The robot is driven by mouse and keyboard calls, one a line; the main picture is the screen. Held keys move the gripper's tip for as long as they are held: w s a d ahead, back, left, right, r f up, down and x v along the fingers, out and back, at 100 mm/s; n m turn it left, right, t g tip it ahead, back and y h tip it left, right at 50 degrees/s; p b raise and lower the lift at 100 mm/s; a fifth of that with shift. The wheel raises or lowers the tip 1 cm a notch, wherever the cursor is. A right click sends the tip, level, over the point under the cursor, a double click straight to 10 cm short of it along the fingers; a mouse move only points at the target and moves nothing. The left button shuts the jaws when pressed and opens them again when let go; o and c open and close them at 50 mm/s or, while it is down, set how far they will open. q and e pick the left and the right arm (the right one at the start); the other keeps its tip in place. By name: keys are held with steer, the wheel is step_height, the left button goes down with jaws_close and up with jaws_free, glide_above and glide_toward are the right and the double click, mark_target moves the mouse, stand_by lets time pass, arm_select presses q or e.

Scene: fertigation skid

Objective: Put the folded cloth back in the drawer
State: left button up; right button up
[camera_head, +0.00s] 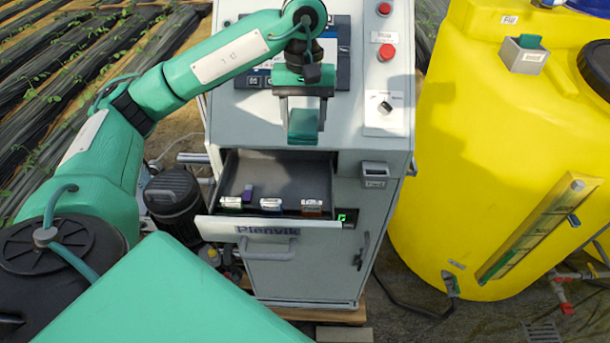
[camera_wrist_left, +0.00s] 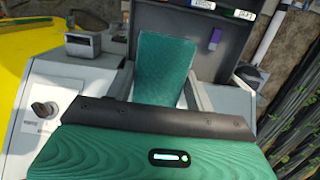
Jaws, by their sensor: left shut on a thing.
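The folded cloth (camera_head: 303,126) is a small green rectangle held in my left gripper (camera_head: 303,104), in front of the control cabinet and above the open drawer. It also shows in the left wrist view (camera_wrist_left: 164,66), where it hangs past the dark edge of the gripper. My left gripper is shut on it. The drawer (camera_head: 268,222) is pulled out of the cabinet below the cloth. Inside it, near the front, lie several small labelled items and a purple piece (camera_head: 248,191). The rear floor of the drawer looks bare. My right gripper is not in view.
The grey cabinet (camera_head: 345,270) has red buttons (camera_head: 386,52) and a knob (camera_head: 385,107) to the right of the cloth. A small box (camera_head: 375,170) sticks out right of the drawer. A big yellow tank (camera_head: 460,150) stands at right, a dark canister (camera_head: 172,195) at left.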

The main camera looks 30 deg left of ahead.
arm_select(q)
steer(key=p, duration=0.2)
glide_above(304, 187)
steer(key=f, duration=1.2)
steer(key=shift+w+a+f, duration=0.15)
steer(key=shift+w+f, duration=0.05)
steer(key=shift+f, duration=0.15)
step_height(304, 187, down, 3)
steer(key=shift+f+p, duration=0.15)
steer(key=shift+p, duration=0.6)
steer(key=shift+f, duration=0.25)
steer(key=shift+f, duration=0.1)
steer(key=shift+f+b, duration=0.1)
steer(key=shift+b, duration=0.2)
steer(key=o, duration=0.9)
